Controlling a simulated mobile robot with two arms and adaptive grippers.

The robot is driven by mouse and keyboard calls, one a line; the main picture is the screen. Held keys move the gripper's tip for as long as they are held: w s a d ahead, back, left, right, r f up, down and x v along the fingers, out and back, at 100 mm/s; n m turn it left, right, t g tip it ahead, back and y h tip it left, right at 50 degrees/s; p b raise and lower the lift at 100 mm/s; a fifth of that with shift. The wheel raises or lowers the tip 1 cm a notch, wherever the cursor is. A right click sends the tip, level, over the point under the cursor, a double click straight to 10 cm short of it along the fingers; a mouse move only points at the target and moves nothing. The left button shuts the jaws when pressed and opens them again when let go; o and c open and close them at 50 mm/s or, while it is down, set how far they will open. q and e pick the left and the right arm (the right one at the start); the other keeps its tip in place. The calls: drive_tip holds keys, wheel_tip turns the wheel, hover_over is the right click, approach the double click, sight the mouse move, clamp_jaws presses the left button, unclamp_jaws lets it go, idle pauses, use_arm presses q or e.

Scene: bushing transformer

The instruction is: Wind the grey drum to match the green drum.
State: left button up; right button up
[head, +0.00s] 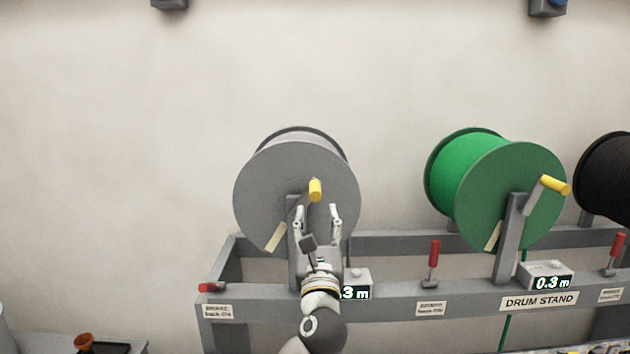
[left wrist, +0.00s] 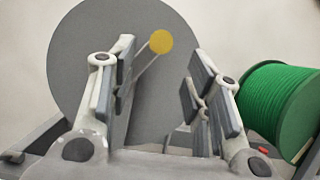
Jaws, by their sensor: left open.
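The grey drum (head: 262,185) sits on the stand at the left of the head view, with a yellow crank handle (head: 315,190) on its face. My left gripper (head: 318,211) is open just below that handle, with nothing between its fingers. In the left wrist view the grey drum (left wrist: 80,70) fills the back, and the yellow knob (left wrist: 161,41) shows between and beyond the open fingers (left wrist: 158,82). The green drum (head: 510,190) stands to the right; its yellow handle (head: 555,185) points right. Its counter (head: 546,275) reads 0.3 m. The grey drum's counter (head: 357,283) is partly hidden by my arm; "3 m" shows.
The drum stand (head: 465,294) runs along the front with red levers: one lying over at the left (head: 212,287), others upright, at the middle (head: 434,255) and right (head: 618,243). A black drum (head: 606,180) is at the right edge.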

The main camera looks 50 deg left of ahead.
sight(314, 181)
use_arm(q)
drive_tip(key=p+x, duration=0.3)
drive_tip(key=x, duration=0.6)
drive_tip(key=shift+r, duration=0.1)
drive_tip(key=shift+w+a+r, duration=0.1)
drive_tip(key=shift+w+a, duration=0.15)
drive_tip(key=shift+a, duration=0.05)
clamp_jaws()
